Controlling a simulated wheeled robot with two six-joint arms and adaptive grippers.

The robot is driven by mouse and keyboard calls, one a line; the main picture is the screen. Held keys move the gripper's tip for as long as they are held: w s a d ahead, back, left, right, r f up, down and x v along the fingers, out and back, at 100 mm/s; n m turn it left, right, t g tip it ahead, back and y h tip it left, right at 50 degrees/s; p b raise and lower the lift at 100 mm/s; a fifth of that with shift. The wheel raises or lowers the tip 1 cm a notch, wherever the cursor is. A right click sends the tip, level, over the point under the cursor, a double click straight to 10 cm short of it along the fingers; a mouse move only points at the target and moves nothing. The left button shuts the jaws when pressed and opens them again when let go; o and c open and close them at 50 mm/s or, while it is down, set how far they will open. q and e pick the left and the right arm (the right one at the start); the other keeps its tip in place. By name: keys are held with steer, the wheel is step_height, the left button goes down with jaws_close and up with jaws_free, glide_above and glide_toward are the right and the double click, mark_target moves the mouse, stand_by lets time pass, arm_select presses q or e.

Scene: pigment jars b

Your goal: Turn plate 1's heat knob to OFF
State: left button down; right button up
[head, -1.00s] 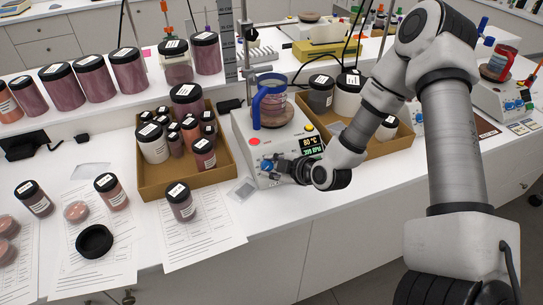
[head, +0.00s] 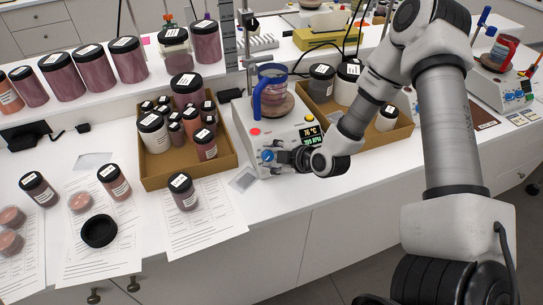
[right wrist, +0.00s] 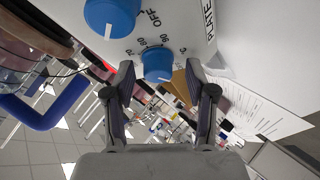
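Plate 1 (head: 243,127) is the white hotplate at the bench's middle, with a blue-handled beaker (head: 272,92) on top. Its display (head: 309,135) appears to read 76 °C with an RPM line below. A blue knob (head: 267,156) shows on its front, beside my right gripper (head: 284,157). In the right wrist view, a blue knob with a white mark (right wrist: 157,65) lies between my open fingers, with a gap on both sides. Numbers and OFF are printed around it. A second blue knob (right wrist: 112,17) is at the upper left. My left gripper is out of view.
A cardboard tray of jars (head: 173,174) stands left of the plate, another tray (head: 397,136) right of it, behind my arm. A jar (head: 184,192) stands on a paper sheet (head: 204,228) at the front. A blue beaker handle (right wrist: 40,112) shows beside the gripper in the wrist view.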

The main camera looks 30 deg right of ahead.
steer(key=shift+r, duration=0.1)
steer(key=v, duration=0.7)
steer(key=shift+s, duration=0.15)
stand_by(0.5)
